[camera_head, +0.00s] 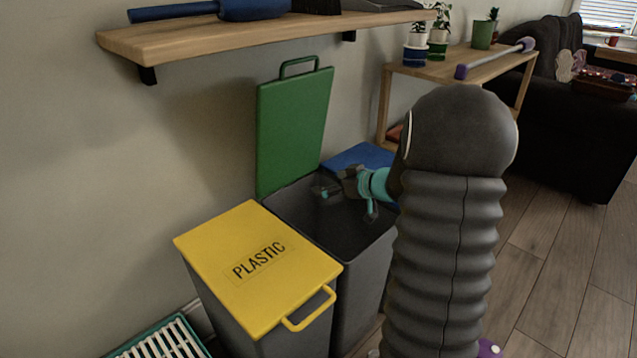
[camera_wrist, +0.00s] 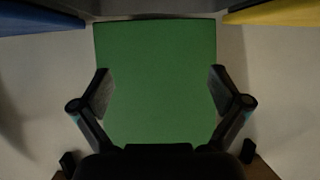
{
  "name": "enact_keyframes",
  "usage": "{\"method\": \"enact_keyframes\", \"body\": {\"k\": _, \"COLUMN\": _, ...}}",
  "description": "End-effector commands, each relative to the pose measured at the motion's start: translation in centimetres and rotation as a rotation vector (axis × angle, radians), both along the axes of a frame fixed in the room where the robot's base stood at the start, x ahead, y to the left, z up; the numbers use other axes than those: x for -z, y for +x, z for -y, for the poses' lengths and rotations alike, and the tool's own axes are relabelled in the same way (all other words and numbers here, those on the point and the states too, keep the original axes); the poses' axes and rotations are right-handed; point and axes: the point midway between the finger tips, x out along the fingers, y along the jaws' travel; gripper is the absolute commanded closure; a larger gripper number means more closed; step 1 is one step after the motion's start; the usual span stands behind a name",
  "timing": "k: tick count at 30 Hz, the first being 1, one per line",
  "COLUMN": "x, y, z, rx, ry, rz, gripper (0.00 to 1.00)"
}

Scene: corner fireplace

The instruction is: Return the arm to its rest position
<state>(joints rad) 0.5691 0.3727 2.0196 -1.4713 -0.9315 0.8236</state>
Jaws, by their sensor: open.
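My gripper (camera_head: 345,190) is over the mouth of the grey bin (camera_head: 350,262) whose green lid (camera_head: 292,130) stands raised against the wall. In the wrist view my gripper (camera_wrist: 160,95) has its two fingers wide apart, with nothing between them. The green lid (camera_wrist: 155,70) fills the middle of that view behind the fingers. My arm reaches in from the right in the head view and hides part of the bin's right side. The inside of the bin is dark, and I cannot tell what is in it.
A closed yellow-lidded bin (camera_head: 258,262) marked PLASTIC stands at the front left, and a blue lid (camera_head: 358,158) lies behind the open bin. A wooden wall shelf (camera_head: 250,38) juts out above. A wooden table (camera_head: 460,66) with plants stands behind my arm. Open floor (camera_head: 560,270) lies to the right.

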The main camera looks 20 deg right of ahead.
Motion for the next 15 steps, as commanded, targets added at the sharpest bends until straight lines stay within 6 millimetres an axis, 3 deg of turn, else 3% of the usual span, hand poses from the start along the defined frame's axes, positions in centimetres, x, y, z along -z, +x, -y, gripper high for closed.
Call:
{"method": "enact_keyframes", "body": {"k": 6, "x": -1.5, "y": -3.3, "z": 1.8, "rx": 0.003, "ry": -0.001, "rz": 0.001, "gripper": 0.01}}
{"method": "enact_keyframes", "body": {"k": 15, "x": -2.3, "y": -5.0, "z": 2.6, "rx": -0.001, "ry": 0.0, "rz": 0.0, "gripper": 0.01}}
